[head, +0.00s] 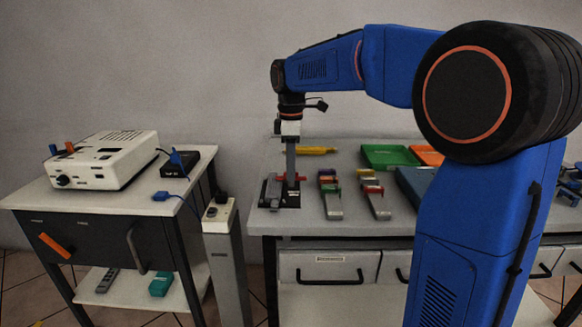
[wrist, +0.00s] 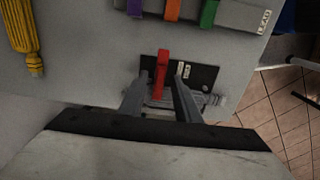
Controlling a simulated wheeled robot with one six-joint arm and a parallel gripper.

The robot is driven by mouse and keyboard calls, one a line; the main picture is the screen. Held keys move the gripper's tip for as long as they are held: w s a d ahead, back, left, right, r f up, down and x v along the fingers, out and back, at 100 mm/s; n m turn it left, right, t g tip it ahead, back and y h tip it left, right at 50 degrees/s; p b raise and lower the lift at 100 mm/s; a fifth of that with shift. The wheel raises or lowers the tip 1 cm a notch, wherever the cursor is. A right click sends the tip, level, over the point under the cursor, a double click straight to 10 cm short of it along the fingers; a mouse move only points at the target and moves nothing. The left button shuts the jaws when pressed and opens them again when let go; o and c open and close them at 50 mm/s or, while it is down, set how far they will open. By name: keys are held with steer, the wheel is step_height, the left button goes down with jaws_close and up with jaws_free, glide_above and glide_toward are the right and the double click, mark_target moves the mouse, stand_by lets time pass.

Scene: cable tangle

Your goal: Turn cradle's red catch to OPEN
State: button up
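The cradle (head: 268,191) stands at the left end of the right-hand table in the head view, a grey body with a black plate (wrist: 204,74) that shows in the wrist view. Its red catch (wrist: 162,66) is a narrow bar rising over the black plate; it also shows in the head view (head: 301,178). Small white labels on the plate are too small to read. My gripper (wrist: 161,77) points down over the cradle. Its two fingers are apart, one on each side of the red catch, with a visible gap on both sides. The catch's lower part is partly hidden.
Grey strips with coloured clips (head: 331,196) lie right of the cradle. A yellow tool (head: 316,150) lies behind, with green (head: 388,156) and orange trays farther right. A white device (head: 105,160) and black box stand on the left cart. A grey post (head: 224,260) stands between the tables.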

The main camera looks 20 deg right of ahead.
jaws_close()
steer(key=shift+m, duration=0.4)
steer(key=m, duration=0.5)
steer(key=shift+m, duration=0.4)
steer(key=m, duration=1.1)
steer(key=shift+m, duration=0.3)
jaws_free()
